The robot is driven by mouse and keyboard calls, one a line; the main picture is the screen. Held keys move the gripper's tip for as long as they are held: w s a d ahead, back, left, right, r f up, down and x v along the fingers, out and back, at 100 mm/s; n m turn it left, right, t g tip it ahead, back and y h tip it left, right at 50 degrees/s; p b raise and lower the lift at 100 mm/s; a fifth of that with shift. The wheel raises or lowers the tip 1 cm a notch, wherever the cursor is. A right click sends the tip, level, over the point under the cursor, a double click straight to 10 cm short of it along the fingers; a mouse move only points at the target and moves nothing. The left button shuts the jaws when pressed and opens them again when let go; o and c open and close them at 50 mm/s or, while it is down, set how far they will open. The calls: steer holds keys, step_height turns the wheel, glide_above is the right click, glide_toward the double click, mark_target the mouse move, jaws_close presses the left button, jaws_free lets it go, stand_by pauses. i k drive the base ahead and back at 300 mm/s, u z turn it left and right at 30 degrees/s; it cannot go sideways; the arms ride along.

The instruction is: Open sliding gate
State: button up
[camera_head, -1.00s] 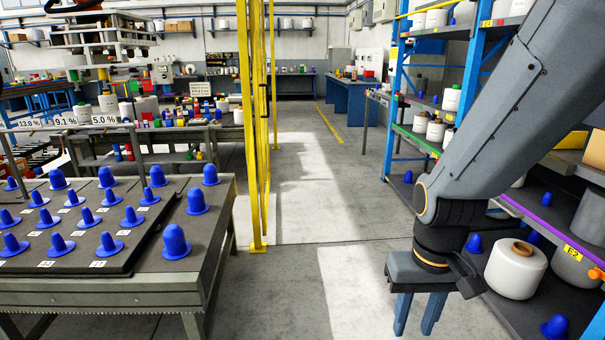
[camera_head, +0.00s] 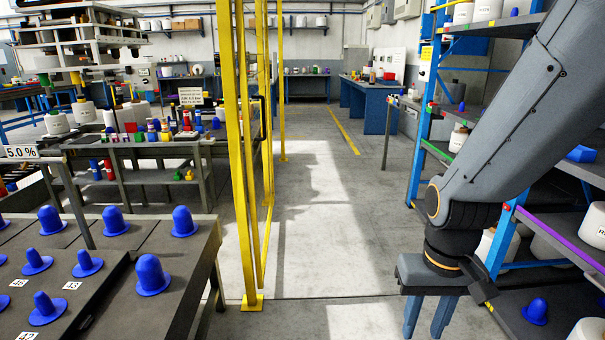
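The yellow sliding gate (camera_head: 268,130) stands left of the middle in the head view, seen almost edge-on. A thicker yellow post (camera_head: 238,160) stands in front of it, its foot plate on the floor. A dark handle (camera_head: 263,115) shows on the gate's side at about mid-height. The passage to the right of the gate is clear. My gripper (camera_head: 428,318) points down at the lower right, its two blue fingers apart, with nothing between them. It is well to the right of the gate and apart from it.
A dark table with blue cones (camera_head: 152,275) fills the lower left. A blue shelf rack (camera_head: 424,130) with bobbins stands on the right, close to my arm. Pale floor (camera_head: 310,220) lies free ahead, with a blue workbench (camera_head: 370,105) farther back.

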mark_target(260, 263)
steer(key=u, duration=0.3)
steer(key=i, duration=1.95)
steer(key=u, duration=0.3)
steer(key=k, duration=0.5)
steer(key=z, duration=1.05)
steer(key=i, duration=1.05)
steer(key=u, duration=2.35)
